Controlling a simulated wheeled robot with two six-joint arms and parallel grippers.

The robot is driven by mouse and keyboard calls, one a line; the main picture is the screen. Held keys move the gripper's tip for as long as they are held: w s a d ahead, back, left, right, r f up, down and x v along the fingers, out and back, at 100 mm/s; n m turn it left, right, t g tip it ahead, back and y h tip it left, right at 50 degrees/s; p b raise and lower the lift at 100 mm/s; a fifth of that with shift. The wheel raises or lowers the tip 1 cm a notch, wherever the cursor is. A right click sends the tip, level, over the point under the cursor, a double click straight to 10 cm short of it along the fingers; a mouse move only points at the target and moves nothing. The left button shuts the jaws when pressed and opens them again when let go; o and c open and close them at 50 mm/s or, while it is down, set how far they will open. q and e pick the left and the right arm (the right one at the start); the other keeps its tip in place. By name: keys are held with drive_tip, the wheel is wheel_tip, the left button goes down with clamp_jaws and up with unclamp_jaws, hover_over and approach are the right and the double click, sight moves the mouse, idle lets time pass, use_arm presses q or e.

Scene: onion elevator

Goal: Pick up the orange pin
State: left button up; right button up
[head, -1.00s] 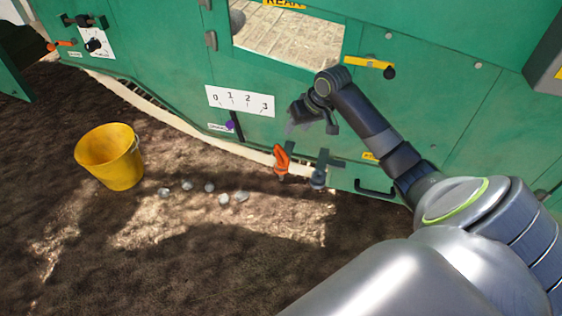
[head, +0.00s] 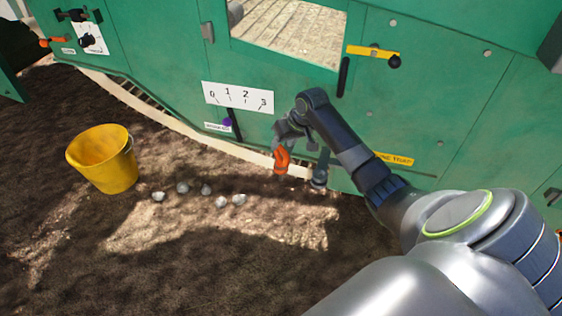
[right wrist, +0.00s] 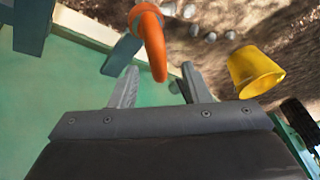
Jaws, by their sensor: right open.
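The orange pin (head: 281,160) stands at the lower edge of the green machine, at its grey-blue bracket (head: 319,168). My right gripper (head: 293,138) is just above it in the head view and partly overlaps its top. In the right wrist view the pin (right wrist: 152,42) points down toward the open gap between the fingers of my right gripper (right wrist: 157,88). Its tapered tip reaches close to that gap. The fingers are apart and no grip on the pin shows. My left gripper is in neither view.
A yellow bucket (head: 103,160) and several pale stones (head: 206,189) are on the ground at left. The ground in front is clear.

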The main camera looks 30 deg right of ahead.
sight(280, 148)
drive_tip(key=b+x, duration=0.2)
drive_tip(key=x, duration=0.1)
drive_tip(key=shift+w+f, duration=0.1)
drive_tip(key=shift+f, duration=0.3)
drive_tip(key=shift+r, duration=0.1)
clamp_jaws()
